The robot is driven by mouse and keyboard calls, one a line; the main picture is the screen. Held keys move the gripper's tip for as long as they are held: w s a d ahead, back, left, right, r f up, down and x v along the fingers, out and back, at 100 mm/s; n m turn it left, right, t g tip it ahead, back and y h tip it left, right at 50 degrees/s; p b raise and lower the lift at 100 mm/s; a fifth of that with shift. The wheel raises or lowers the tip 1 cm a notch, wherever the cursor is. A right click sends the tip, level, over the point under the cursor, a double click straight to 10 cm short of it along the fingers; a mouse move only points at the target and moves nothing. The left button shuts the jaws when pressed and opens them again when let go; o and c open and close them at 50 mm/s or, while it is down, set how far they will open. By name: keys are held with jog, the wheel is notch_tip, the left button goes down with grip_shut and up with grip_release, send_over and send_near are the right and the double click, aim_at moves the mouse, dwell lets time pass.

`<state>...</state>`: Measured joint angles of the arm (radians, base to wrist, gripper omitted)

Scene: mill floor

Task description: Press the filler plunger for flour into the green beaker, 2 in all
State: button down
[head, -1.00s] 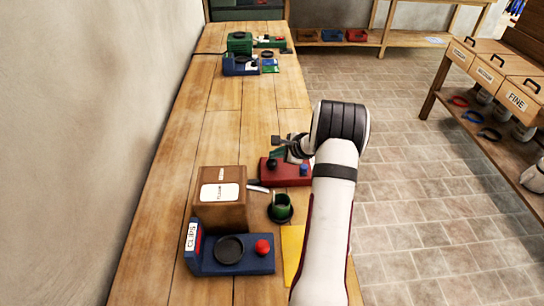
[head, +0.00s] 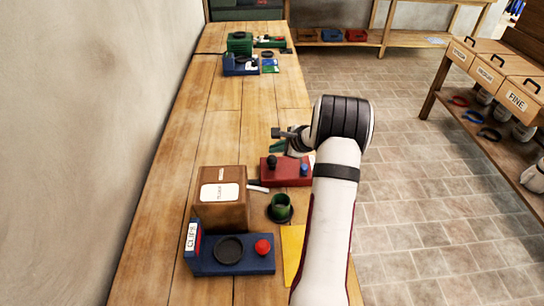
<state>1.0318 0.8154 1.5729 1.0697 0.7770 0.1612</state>
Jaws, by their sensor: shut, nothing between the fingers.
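The green beaker (head: 280,206) stands upright on a round black pad, just right of a brown box (head: 222,205) with a white label. A pale spout (head: 257,188) sticks out from the box towards the beaker. Whether flour is in the beaker cannot be told. Behind the beaker is a red block (head: 287,176) with a black knob (head: 272,162) and a blue knob (head: 304,169) on top. Which part is the flour plunger, I cannot read. My gripper (head: 278,132) is shut and empty, above and beyond the red block.
A blue scale-like unit (head: 232,258) with a black dish and a red button stands in front of the box. A yellow sheet (head: 292,252) lies at the bench's right edge. Green and blue units (head: 240,64) stand far back. The middle of the bench is clear.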

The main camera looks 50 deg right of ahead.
aim_at(275, 159)
jog(key=shift+r, duration=2.55)
dwell(0.7)
notch_tip(275, 159, up, 4)
jog(key=shift+f, duration=0.1)
jog(key=shift+f, duration=4.45)
jog(key=shift+f, duration=0.15)
jog(key=shift+f, duration=0.25)
